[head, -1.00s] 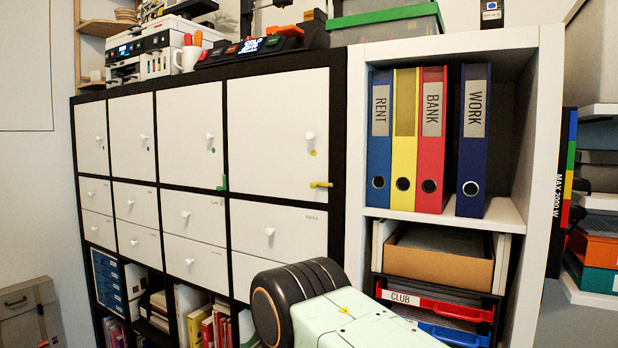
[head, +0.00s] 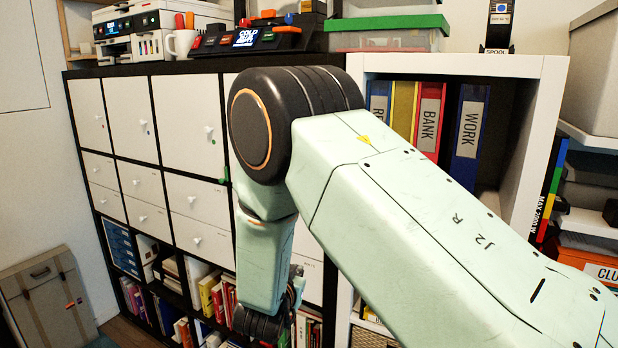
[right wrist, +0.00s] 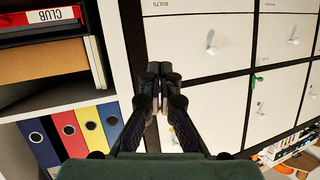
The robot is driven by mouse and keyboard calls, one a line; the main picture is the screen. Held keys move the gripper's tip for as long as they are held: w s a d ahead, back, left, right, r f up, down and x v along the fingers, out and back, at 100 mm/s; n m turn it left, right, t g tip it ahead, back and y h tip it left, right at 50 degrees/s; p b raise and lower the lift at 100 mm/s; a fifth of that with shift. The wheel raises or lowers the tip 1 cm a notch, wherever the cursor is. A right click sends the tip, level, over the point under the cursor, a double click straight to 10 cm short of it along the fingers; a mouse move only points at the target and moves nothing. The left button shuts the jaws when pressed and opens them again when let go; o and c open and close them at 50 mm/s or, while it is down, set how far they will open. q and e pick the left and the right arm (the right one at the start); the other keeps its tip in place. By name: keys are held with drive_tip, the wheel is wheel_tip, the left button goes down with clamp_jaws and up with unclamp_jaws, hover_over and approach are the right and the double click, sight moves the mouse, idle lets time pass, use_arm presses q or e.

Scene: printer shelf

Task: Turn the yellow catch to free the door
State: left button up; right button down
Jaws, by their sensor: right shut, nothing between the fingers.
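The yellow catch cannot be made out now; in the head view my right arm covers its place, and in the right wrist view my gripper covers that corner of the door. The white door (right wrist: 208,120) is in the right wrist view, upside down, below the drawer marked BOLTS, with its white knob and a yellow dot beside my fingers. My right gripper (right wrist: 160,72) is shut and empty, its fingertips in front of the door's corner by the black frame. Whether it touches the catch cannot be told. My left gripper is not in view.
A green catch (right wrist: 257,82) sits on the neighbouring door and also shows in the head view (head: 224,175). The white shelf (right wrist: 112,62) with binders stands close beside the black frame. A brown case (head: 45,300) stands on the floor at left.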

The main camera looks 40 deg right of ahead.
use_arm(q)
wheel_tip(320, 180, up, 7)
drive_tip(key=p, duration=0.5)
use_arm(e)
wheel_tip(320, 180, up, 20)
drive_tip(key=w+d+m+g+h, duration=0.1)
drive_tip(key=w+d+m+h, duration=0.1)
drive_tip(key=m, duration=0.4)
drive_tip(key=shift+w+d+m+g+h, duration=0.3)
drive_tip(key=shift+w+m+h, duration=0.15)
drive_tip(key=shift+h, duration=0.65)
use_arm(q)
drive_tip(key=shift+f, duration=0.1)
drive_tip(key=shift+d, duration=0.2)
use_arm(e)
drive_tip(key=shift+r, duration=0.1)
